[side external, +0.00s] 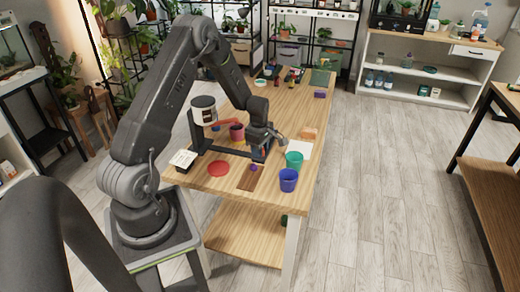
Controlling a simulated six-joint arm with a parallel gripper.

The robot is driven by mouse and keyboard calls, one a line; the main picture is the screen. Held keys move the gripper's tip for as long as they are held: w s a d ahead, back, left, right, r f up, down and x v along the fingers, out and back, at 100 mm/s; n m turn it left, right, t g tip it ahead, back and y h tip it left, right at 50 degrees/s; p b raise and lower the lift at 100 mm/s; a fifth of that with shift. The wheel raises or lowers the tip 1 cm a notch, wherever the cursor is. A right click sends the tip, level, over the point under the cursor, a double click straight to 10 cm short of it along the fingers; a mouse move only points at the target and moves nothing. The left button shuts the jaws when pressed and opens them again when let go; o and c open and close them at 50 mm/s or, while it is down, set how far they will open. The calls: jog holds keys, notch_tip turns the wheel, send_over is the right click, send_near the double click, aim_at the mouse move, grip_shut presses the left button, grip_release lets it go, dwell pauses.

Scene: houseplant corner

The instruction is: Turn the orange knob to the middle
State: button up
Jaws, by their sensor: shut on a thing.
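My gripper (263,150) is over the wooden table, pointing down at the right end of a low dark frame (228,152). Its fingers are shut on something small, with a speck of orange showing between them. This appears to be the orange knob, but it is mostly hidden by the fingers. The knob's turn position cannot be read from this view.
On the table (239,188) are a red disc (218,169), a green cup (294,161), a purple cup (288,180), a magenta pot (237,132) and a white canister (203,110). A white sheet (301,150) lies right of my gripper. Several items crowd the far end.

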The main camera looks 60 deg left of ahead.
jog(key=m, duration=0.4)
jog(key=shift+m, duration=0.4)
jog(key=m, duration=0.4)
jog(key=shift+a+m+h, duration=0.1)
jog(key=shift+m+h, duration=0.2)
dwell(0.3)
jog(key=o, duration=0.9)
jog(key=shift+o, duration=0.2)
notch_tip(320, 180, up, 14)
jog(key=shift+s, duration=0.3)
